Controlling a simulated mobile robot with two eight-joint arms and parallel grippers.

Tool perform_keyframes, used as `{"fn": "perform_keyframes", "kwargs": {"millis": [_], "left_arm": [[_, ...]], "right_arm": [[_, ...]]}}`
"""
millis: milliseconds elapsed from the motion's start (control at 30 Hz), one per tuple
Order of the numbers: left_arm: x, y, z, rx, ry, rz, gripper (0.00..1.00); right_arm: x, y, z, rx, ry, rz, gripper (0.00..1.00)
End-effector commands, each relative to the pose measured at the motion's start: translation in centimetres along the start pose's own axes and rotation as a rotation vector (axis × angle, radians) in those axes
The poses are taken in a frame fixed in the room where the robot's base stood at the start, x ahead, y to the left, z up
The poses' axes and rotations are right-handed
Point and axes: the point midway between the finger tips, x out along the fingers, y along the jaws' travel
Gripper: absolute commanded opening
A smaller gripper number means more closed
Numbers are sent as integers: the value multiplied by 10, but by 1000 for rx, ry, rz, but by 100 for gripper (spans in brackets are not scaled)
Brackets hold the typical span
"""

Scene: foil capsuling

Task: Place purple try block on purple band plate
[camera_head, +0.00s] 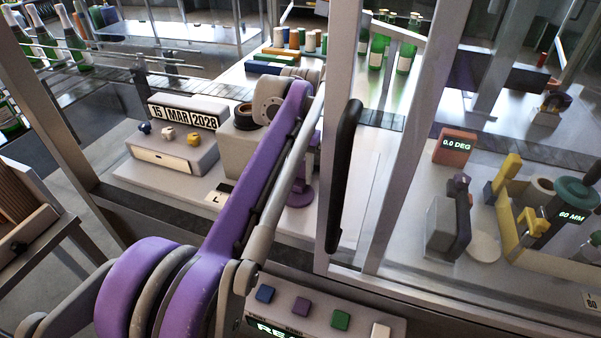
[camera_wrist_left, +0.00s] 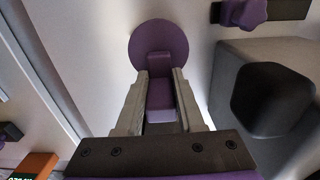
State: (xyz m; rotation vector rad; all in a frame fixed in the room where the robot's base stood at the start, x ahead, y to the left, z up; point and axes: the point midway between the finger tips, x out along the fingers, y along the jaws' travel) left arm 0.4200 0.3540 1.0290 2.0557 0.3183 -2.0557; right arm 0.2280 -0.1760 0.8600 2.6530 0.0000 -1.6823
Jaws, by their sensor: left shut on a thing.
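My left gripper (camera_wrist_left: 160,82) is shut on the purple try block (camera_wrist_left: 161,103) in the left wrist view. Just beyond the fingertips is a flat purple disc (camera_wrist_left: 158,42), which looks like the purple band plate. The block and disc overlap in this view, and I cannot tell whether they touch. In the head view the purple disc (camera_head: 300,196) shows low behind my left arm, on the pale bench. My purple arm hides the left fingers and most of the block there. My right gripper is not in view.
A grey box with a dark rounded pad (camera_wrist_left: 272,95) stands close right of the left gripper in the wrist view. In the head view, a post with a black handle (camera_head: 345,175) stands right of my arm. A button panel (camera_head: 320,310) is in front.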

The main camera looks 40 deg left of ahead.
Motion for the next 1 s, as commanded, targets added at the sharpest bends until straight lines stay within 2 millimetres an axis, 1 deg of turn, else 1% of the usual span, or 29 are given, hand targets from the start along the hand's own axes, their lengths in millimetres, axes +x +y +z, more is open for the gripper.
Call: {"fn": "perform_keyframes", "kwargs": {"millis": [233, 333, 367, 500, 533, 833, 933, 1000], "left_arm": [[0, 0, 0, 0, 0, 0, 0], [3, 0, 0, 0, 0, 0, 0], [3, 0, 0, 0, 0, 0, 41], [3, 0, 0, 0, 0, 0, 66], [3, 0, 0, 0, 0, 0, 67], [0, 0, 0, 0, 0, 0, 67], [-8, 0, 0, 0, 0, 0, 67], [-20, 0, -1, 0, 1, 0, 67]], "right_arm": [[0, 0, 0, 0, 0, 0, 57], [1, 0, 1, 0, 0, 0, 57], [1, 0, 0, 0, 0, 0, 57], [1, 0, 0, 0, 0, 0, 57], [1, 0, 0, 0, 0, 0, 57], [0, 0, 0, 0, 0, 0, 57], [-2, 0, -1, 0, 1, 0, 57], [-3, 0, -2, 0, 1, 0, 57]]}}
